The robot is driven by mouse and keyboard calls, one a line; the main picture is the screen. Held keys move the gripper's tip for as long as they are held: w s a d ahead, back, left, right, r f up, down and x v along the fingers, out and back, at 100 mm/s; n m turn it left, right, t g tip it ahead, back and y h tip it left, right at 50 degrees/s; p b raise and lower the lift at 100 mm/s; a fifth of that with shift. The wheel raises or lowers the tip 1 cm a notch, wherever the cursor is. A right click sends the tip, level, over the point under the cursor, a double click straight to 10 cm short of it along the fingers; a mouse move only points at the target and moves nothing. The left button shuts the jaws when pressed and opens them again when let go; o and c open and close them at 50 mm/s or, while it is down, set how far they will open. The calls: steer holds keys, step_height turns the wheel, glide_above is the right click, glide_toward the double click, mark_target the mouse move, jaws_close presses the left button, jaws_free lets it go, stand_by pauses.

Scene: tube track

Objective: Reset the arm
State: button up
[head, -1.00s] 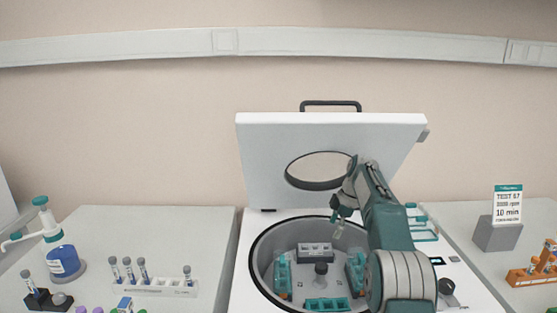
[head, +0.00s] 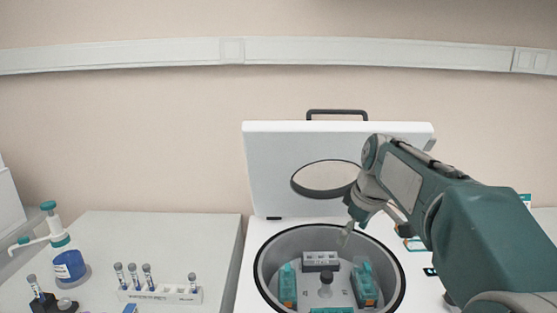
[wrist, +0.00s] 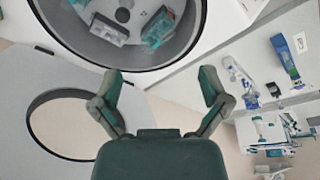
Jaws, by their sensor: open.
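My gripper (wrist: 160,78) is open and empty in the wrist view, its two fingers spread apart near the rim of the centrifuge bowl. In the head view my gripper (head: 352,222) hangs over the back right part of the bowl, in front of the raised lid. My arm comes in from the lower right. The centrifuge (head: 262,262) has its white lid (head: 272,160) standing open, with a round window in it. Inside the bowl are a grey rack (head: 320,260) at the back and teal holders (head: 287,284) (head: 364,282) around a central knob.
On the left bench stand a white rack with several capped tubes (head: 160,294), a blue bottle with a dispenser top (head: 66,260) and a dark tube holder (head: 42,300). My arm hides most of the right bench.

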steer(key=s+f+m+t, duration=0.1)
steer(key=s+f+m, duration=0.3)
steer(key=s, duration=0.9)
steer(key=s+f+m+t+h, duration=0.1)
steer(key=s+f+m+t, duration=0.1)
steer(key=s, duration=1.1)
steer(key=f+m, duration=0.1)
steer(key=m, duration=0.1)
steer(key=shift+a+f+m+h, duration=0.15)
steer(key=shift+f+m+h, duration=0.15)
steer(key=shift+f, duration=0.1)
steer(key=c, duration=0.5)
